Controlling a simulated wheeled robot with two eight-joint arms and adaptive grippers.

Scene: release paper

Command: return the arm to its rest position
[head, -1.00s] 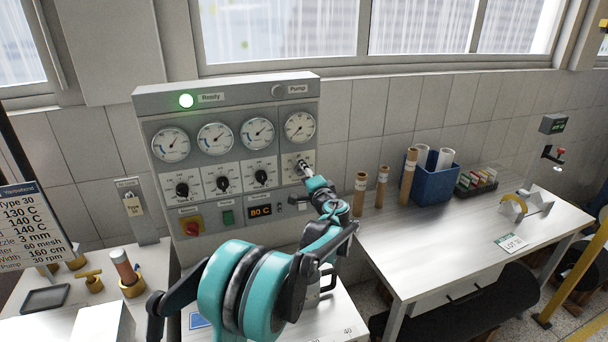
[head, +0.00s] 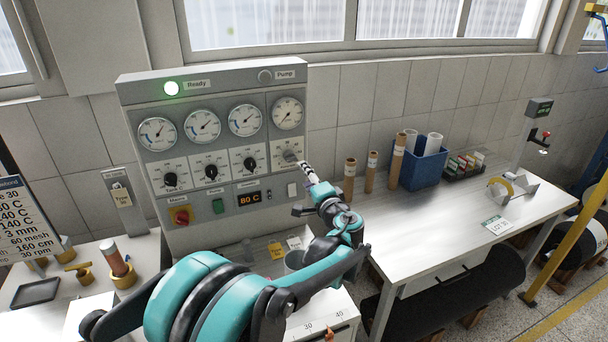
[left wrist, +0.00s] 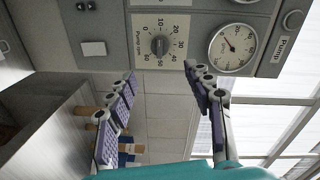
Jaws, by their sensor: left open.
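My left gripper (head: 308,172) is in front of the lower right of the grey control panel (head: 215,98). Its fingers point at the pump rpm knob (head: 290,156), with the tips just right of it. In the left wrist view, the open fingers (left wrist: 160,74) have a clear gap between them. The pump rpm dial (left wrist: 158,46) shows beyond that gap, apart from the fingers, and nothing is held. My left arm reaches up from the bottom of the head view. My right gripper is not in view.
A white bench (head: 455,222) stands right of the panel. On it are cardboard tubes (head: 371,172), a blue bin (head: 424,167) and a rack of small coloured items (head: 464,165). At left, brass parts (head: 124,276) and a dark tray (head: 36,292) lie on another table.

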